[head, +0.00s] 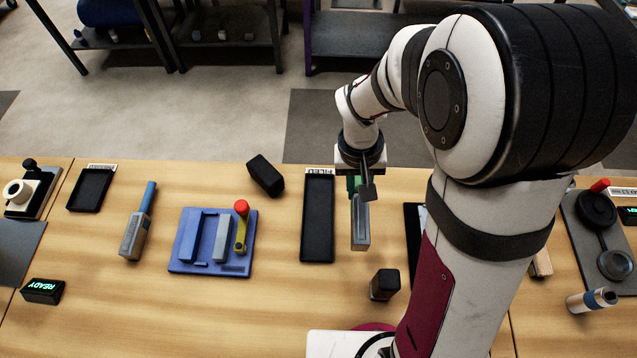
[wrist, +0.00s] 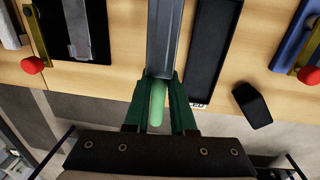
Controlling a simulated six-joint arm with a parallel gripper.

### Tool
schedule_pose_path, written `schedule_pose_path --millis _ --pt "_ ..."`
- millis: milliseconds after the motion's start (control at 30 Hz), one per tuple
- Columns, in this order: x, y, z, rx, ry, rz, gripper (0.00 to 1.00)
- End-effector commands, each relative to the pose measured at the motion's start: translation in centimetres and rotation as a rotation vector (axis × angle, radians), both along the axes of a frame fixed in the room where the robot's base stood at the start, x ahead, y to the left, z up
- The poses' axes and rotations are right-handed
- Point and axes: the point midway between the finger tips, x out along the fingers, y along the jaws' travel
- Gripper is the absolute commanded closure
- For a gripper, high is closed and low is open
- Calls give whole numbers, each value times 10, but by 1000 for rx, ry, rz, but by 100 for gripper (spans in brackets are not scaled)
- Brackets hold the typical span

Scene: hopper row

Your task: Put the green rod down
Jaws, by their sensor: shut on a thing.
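The green rod (wrist: 157,103) is a light green cylinder sticking out of the end of a long grey block (wrist: 160,40). In the wrist view it lies between the dark green fingers of my gripper (wrist: 161,82), which is shut on it. In the head view my gripper (head: 357,184) points down at the back part of the table, and the grey block (head: 361,232) shows below it, just right of a long black tray (head: 317,235). The rod itself is mostly hidden there by the gripper. I cannot tell whether the block touches the table.
Left of the long tray stand a black block (head: 265,175) and a blue fixture (head: 185,268) with a red-knobbed lever. A grey block with a blue rod (head: 135,235) lies further left, near a small black tray (head: 90,190). A dark block (head: 385,284) stands in front.

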Motion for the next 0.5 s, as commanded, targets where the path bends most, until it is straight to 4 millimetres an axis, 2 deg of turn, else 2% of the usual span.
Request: schedule_pose_path --millis 100,200,367,500 --pt "6 38 -24 -1 4 9 100" --pt "12 62 -38 0 2 5 100" --pt "15 79 -54 -1 3 2 100" --pt "15 80 -82 -1 3 0 100"
